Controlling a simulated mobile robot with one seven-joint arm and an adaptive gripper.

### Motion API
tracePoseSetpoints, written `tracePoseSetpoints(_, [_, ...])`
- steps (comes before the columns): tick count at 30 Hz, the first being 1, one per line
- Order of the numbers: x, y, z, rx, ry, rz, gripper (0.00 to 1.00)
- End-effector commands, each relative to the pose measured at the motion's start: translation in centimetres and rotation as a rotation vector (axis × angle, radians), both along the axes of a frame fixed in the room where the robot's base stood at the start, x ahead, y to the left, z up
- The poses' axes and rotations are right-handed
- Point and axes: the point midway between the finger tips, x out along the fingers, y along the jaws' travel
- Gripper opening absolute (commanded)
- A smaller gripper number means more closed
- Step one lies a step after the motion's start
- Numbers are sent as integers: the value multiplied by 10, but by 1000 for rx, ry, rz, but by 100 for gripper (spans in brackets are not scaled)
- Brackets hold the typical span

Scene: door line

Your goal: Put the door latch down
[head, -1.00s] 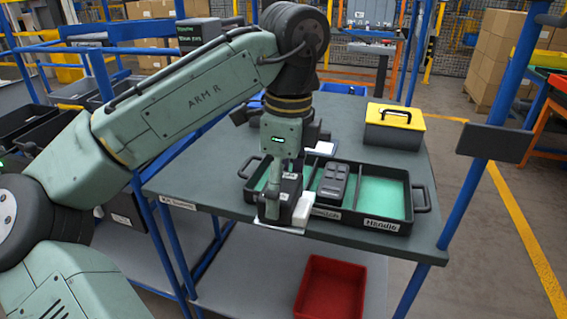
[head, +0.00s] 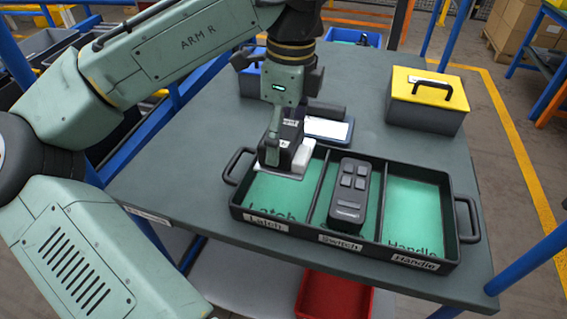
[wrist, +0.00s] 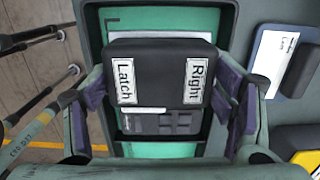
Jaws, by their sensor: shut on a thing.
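My gripper (wrist: 168,105) is shut on the door latch (wrist: 160,75), a dark block with white labels reading "Latch" and "Right" in the wrist view. Its finger pads press on both sides. In the head view the latch (head: 291,133), with white parts at its lower end, hangs upright from my gripper (head: 278,140) at the back of the tray's left compartment. I cannot tell whether it touches the tray. The black tray (head: 340,243) has three green-floored compartments labelled Latch, Switch and Handle. The Latch compartment's visible floor (head: 285,200) is bare.
A dark switch unit with buttons (head: 349,195) lies in the middle compartment. The Handle compartment (head: 412,205) is empty. A grey box with a yellow lid (head: 428,98) stands behind on the table (head: 190,170). A white-faced flat item (head: 328,129) lies behind the tray. A red bin (head: 335,297) is below.

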Motion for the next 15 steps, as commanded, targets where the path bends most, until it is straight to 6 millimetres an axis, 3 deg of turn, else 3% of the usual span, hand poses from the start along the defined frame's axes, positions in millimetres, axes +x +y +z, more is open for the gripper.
tracePoseSetpoints(3, [0,1,-19,1,1,2,29])
tracePoseSetpoints(15, [0,0,-64,2,0,3,29])
